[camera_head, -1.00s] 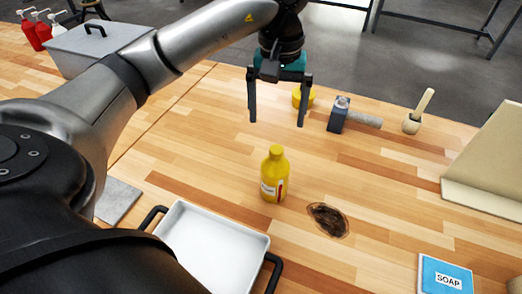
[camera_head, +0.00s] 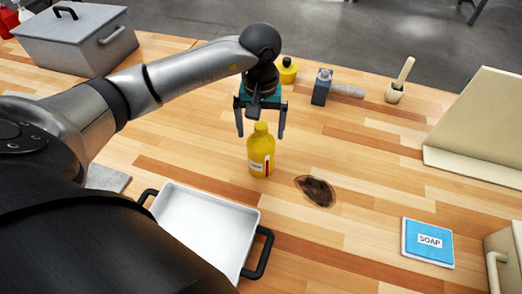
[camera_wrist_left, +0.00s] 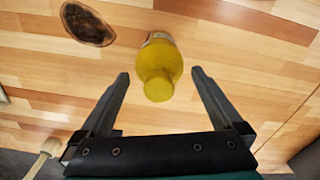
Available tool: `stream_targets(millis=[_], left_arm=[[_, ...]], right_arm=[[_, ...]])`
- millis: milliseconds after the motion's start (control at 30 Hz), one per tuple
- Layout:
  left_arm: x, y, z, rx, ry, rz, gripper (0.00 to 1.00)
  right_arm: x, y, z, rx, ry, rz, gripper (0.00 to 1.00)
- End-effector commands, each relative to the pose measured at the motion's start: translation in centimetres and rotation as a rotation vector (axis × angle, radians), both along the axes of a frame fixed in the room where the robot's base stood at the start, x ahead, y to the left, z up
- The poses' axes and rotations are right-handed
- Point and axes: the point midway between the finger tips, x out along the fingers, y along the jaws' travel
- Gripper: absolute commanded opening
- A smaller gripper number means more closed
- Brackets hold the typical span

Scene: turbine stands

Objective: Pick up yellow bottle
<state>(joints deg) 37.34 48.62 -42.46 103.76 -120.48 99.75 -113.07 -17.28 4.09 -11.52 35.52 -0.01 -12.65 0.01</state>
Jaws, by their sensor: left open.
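The yellow bottle (camera_head: 261,152) stands upright on the wooden table, with a white and red label on its front. My left gripper (camera_head: 260,134) is open and empty, just above and behind the bottle's cap in the head view. In the left wrist view the bottle (camera_wrist_left: 158,68) lies ahead of and between the lines of the two fingers, and my left gripper (camera_wrist_left: 160,78) is apart from its body. Whether a finger touches the bottle cannot be told. My right gripper is not in view.
A white tray (camera_head: 245,222) with black handles is at the front. A dark stain (camera_head: 317,191) and a blue soap packet (camera_head: 428,242) lie to the right. A grey box (camera_head: 75,42) is far left.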

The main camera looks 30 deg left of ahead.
Motion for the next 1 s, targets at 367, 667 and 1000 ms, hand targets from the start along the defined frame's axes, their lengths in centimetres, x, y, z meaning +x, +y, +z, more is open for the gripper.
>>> stream_targets(millis=[367,667,1000], left_arm=[[0.1,-0.1,-3.1,0.0,-0.001,-0.001,1.0],[0.1,-0.1,-3.1,0.0,-0.001,-0.001,0.8],[0.1,-0.1,-3.0,0.0,-0.001,0.0,0.41]], right_arm=[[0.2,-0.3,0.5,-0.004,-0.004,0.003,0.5],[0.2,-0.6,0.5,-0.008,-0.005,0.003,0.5],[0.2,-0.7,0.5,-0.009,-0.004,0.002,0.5]])
